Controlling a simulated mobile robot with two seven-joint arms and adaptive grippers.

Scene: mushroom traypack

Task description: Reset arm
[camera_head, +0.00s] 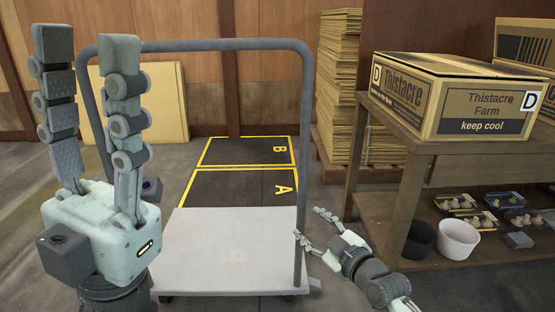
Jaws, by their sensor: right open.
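My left gripper (86,46) is large and close at the left, pointing up. Its two jointed fingers stand apart with nothing between them, so it is open and empty. My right gripper (313,227) is lower and farther off, just right of the cart. Its two fingers are spread and empty, pointing left near the cart's rail. A flat cart (235,250) with a pale, empty deck and a grey tube handle stands in the middle. My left gripper covers part of its left side.
A closed "Thistacre Farm" carton (470,108) sits on the wooden table (388,180) at right. The lower shelf holds a white pot (458,240), a black pot (420,240) and several mushroom trays (455,203). Floor zones A (235,184) and B (240,151) are empty.

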